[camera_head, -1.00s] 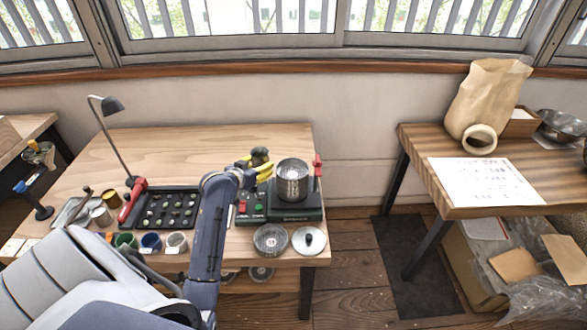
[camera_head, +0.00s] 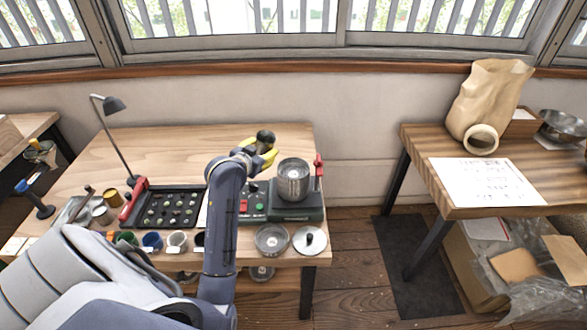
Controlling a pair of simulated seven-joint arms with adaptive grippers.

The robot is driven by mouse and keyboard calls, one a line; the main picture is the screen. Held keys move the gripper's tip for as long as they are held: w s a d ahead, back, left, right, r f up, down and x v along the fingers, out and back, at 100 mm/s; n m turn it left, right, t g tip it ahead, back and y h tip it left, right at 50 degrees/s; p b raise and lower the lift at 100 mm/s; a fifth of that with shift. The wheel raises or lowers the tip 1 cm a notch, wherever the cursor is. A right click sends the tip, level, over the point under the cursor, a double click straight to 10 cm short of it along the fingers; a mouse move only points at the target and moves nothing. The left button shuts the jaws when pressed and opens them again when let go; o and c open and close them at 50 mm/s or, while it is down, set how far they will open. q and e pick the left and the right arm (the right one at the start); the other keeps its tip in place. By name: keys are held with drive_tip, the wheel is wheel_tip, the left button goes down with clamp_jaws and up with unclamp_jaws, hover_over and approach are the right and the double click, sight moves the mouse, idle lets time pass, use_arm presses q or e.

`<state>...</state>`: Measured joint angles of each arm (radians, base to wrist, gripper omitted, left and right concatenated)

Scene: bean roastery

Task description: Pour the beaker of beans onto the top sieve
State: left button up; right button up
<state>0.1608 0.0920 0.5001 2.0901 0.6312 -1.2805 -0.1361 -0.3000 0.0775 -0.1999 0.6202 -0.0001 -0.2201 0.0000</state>
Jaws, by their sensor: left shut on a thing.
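My left gripper (camera_head: 266,156), with yellow fingers, is shut on a small dark beaker (camera_head: 265,138). It holds the beaker up behind and to the left of the sieve stack. The beaker's dark top shows; I cannot tell the beans apart inside it. The silver round sieve stack (camera_head: 293,182) stands upright on a dark shaker base (camera_head: 297,212) at the right end of the wooden table. The beaker is apart from the stack. My right gripper is not in view.
A metal pan (camera_head: 271,240) and a round lid (camera_head: 309,240) lie in front of the shaker. A red-handled lever (camera_head: 319,168) stands at its right. A black bean tray (camera_head: 170,208), a lamp (camera_head: 113,104) and small cups (camera_head: 177,241) are to the left. The table's back is clear.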

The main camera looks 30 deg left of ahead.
sight(273, 145)
use_arm(q)
drive_tip(key=shift+d+r+m+y, duration=0.15)
drive_tip(key=shift+d+r+m, duration=0.05)
drive_tip(key=shift+r, duration=0.3)
drive_tip(key=shift+d+r+m+y, duration=0.15)
drive_tip(key=shift+r+m, duration=0.05)
drive_tip(key=shift+r, duration=0.3)
drive_tip(key=shift+w+d+r+m+y, duration=0.1)
drive_tip(key=shift+d+r+m+y, duration=0.25)
drive_tip(key=shift+d+m, duration=0.25)
drive_tip(key=shift+d+r+m+y, duration=0.35)
drive_tip(key=shift+d+m, duration=0.1)
drive_tip(key=shift+m, duration=0.15)
drive_tip(key=shift+f+m+t+y, duration=0.5)
drive_tip(key=shift+f+m+y, duration=0.2)
drive_tip(key=shift+m, duration=0.5)
drive_tip(key=shift+r+m+y, duration=0.3)
drive_tip(key=shift+r+m, duration=0.2)
drive_tip(key=shift+m, duration=0.3)
drive_tip(key=shift+f+m+t, duration=0.25)
drive_tip(key=shift+m+t, duration=0.15)
drive_tip(key=shift+m, duration=0.1)
drive_tip(key=shift+f, duration=0.1)
drive_tip(key=shift+d+r+m+t+y, duration=0.3)
drive_tip(key=shift+d+r+m+y, duration=0.15)
drive_tip(key=shift+d+m, duration=0.4)
drive_tip(key=shift+d+r+m+t, duration=0.1)
drive_tip(key=shift+r+m+t, duration=0.25)
drive_tip(key=shift+m, duration=0.5)
